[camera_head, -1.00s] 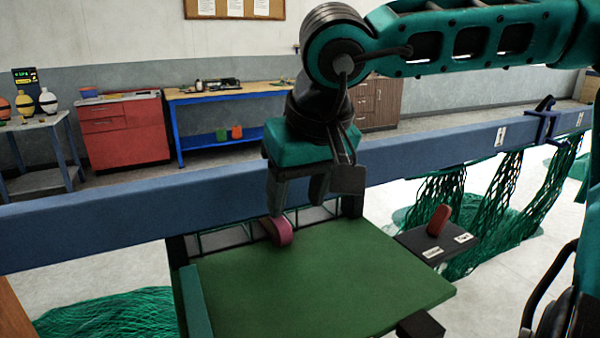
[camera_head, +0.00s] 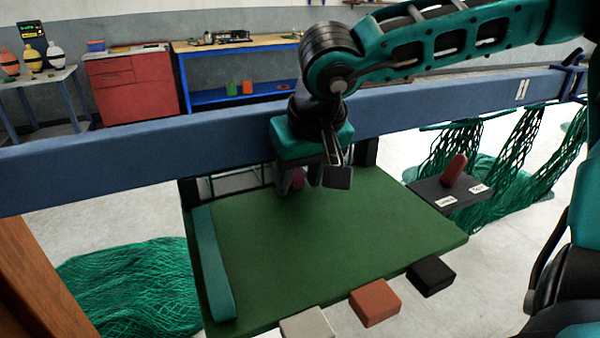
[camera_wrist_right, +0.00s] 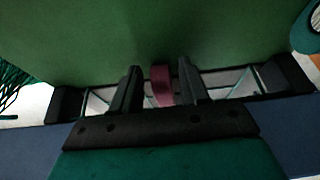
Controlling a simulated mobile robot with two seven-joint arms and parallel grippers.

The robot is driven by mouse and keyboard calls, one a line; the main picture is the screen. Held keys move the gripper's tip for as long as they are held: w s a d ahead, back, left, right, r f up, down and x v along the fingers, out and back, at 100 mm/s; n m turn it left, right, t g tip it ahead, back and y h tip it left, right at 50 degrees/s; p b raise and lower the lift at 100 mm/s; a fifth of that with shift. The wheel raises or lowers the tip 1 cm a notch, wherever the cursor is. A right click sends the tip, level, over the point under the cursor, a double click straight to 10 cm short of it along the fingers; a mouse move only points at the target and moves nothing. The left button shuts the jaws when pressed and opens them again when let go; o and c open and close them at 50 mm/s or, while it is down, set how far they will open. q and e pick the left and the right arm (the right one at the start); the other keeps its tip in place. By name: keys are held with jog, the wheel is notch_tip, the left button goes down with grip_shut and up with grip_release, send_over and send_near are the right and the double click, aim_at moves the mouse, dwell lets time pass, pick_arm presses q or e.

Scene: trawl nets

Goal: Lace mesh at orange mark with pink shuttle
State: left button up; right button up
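The pink shuttle (camera_head: 297,178) is at the back edge of the green board (camera_head: 330,235), partly hidden by my right gripper (camera_head: 303,182). In the right wrist view, the pink shuttle (camera_wrist_right: 161,84) stands between the two dark fingers of my right gripper (camera_wrist_right: 158,88). The fingers are apart, with a visible gap on the left finger's side; contact on the right side is unclear. An orange block (camera_head: 375,303) sits at the board's front edge, between a pale block (camera_head: 307,326) and a black block (camera_head: 432,276). My left gripper is not in view.
A blue beam (camera_head: 130,160) runs across behind the board. A teal bar (camera_head: 212,262) lies along the board's left side. A red piece (camera_head: 455,168) stands on a black labelled shelf (camera_head: 432,188). Green nets (camera_head: 130,285) lie at left and hang at right.

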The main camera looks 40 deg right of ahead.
grip_shut()
jog(key=shift+o, duration=1)
grip_release()
jog(key=p+v, duration=0.1)
jog(key=v, duration=1.2)
jog(key=shift+p, duration=0.3)
